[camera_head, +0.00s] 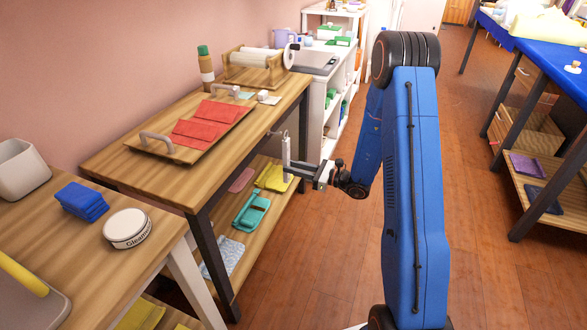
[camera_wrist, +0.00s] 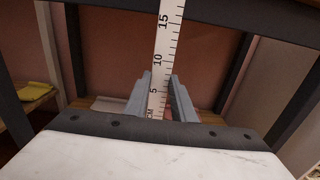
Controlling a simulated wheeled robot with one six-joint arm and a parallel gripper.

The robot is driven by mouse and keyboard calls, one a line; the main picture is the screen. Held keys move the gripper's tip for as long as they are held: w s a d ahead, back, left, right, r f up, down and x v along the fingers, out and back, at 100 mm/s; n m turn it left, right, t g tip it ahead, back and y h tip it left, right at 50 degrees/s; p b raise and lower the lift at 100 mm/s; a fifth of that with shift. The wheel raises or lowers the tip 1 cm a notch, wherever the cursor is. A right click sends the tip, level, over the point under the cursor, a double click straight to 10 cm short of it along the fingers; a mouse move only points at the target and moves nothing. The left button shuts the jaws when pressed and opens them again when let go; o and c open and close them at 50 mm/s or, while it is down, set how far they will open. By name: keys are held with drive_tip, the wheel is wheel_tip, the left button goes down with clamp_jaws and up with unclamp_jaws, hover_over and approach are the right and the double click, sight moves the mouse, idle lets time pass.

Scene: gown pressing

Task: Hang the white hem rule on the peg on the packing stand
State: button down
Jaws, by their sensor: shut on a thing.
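The white hem rule (camera_wrist: 163,45), with black centimetre marks, runs upward between the two grey fingers in the wrist view. My gripper (camera_wrist: 160,100) is shut on its lower part. In the head view my gripper (camera_head: 291,170) is beside the right edge of the wooden packing stand (camera_head: 125,174), and the rule (camera_head: 286,148) shows as a thin, pale upright strip. A small thin metal piece, seemingly the peg (camera_head: 274,133), sticks out from the stand's edge close to the rule's top. I cannot tell whether they touch.
On the stand are a tray with red cloth (camera_head: 205,124) and a paper roll holder (camera_head: 258,68). A nearer table carries a round tin (camera_head: 126,228).

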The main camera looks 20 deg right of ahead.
drive_tip(key=shift+w+a, duration=0.15)
drive_tip(key=shift+a, duration=0.1)
drive_tip(key=shift+w+a, duration=0.25)
drive_tip(key=shift+a, duration=0.05)
drive_tip(key=shift+w+a, duration=0.2)
drive_tip(key=shift+a, duration=0.05)
drive_tip(key=shift+w+a, duration=0.2)
drive_tip(key=shift+a, duration=0.1)
drive_tip(key=shift+w+a, duration=0.35)
drive_tip(key=shift+a, duration=0.1)
idle(0.9)
drive_tip(key=shift+w+a, duration=0.15)
drive_tip(key=shift+a, duration=0.05)
drive_tip(key=shift+f, duration=0.25)
drive_tip(key=shift+f, duration=0.3)
idle(0.6)
